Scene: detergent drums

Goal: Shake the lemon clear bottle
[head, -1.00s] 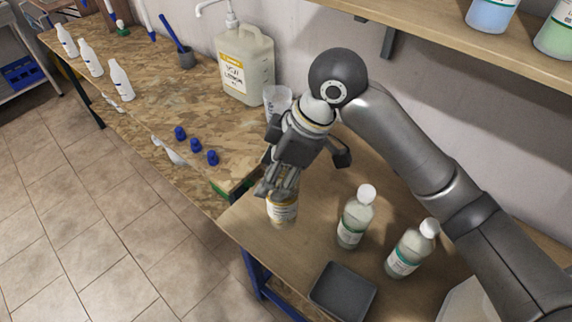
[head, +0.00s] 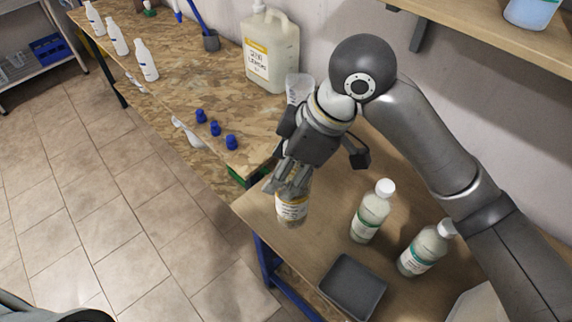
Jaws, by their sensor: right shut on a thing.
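My right gripper (head: 287,186) points down over the near brown table and is shut on a clear bottle (head: 292,209) with a yellow-and-white label. The fingers cover the top of this bottle. Its label is too small to read, and I cannot tell whether its base touches the table. Two other clear bottles with white caps and green-and-white labels stand to the right: one upright (head: 369,212) and one farther right (head: 424,250). My left gripper is not in view.
A dark tray (head: 353,288) lies at the table's front. On the chipboard bench stand a large jug (head: 270,52) with a yellow label, a clear cup (head: 299,88), several blue caps (head: 215,128) and white bottles (head: 146,60). A shelf (head: 480,28) overhangs at the upper right.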

